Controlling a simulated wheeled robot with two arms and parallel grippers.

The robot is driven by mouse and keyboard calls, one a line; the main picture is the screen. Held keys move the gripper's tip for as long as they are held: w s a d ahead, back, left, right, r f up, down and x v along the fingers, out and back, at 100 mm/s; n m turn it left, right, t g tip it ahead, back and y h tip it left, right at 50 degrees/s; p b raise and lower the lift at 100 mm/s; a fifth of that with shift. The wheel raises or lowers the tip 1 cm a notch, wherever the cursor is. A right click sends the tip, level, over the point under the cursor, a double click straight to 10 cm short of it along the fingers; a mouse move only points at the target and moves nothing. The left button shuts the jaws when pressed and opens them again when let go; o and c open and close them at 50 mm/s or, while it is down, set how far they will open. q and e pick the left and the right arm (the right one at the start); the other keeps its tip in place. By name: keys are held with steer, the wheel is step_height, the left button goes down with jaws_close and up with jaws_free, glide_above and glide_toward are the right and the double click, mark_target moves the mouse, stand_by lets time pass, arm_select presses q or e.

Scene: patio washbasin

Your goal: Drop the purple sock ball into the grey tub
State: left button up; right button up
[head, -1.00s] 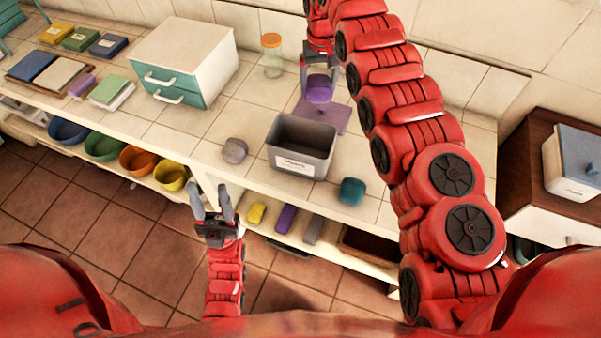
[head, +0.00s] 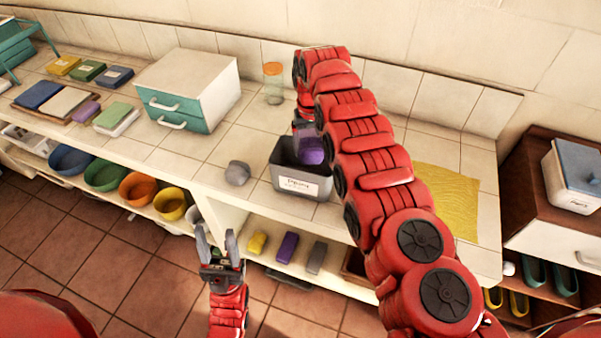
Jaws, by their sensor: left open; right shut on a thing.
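The purple sock ball (head: 311,151) is round and soft-looking, at the mouth of the grey tub. My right gripper (head: 304,140) is shut on it, partly hidden by my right arm. The grey tub (head: 318,191) is an open-topped box with a white label on its front, standing on the tiled counter. The ball overlaps the tub's opening in the head view; whether it is above or below the rim I cannot tell. My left gripper (head: 217,242) is open and empty, low in front of the counter.
A grey ball (head: 238,172) lies just left of the tub. A glass jar (head: 273,84) and a white drawer box (head: 190,85) stand behind and left. A yellow cloth (head: 455,195) lies on the right of the counter. Coloured bowls (head: 104,175) stand on the shelf below.

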steer(key=shift+f, duration=0.25)
steer(key=o, duration=1.2)
steer(key=shift+c, duration=0.2)
steer(key=shift+r, duration=0.5)
step_height(320, 180, up, 5)
steer(key=shift+p, duration=0.7)
step_height(320, 180, up, 12)
steer(key=p, duration=1.1)
steer(key=shift+f, duration=0.25)
steer(key=shift+a, duration=0.1)
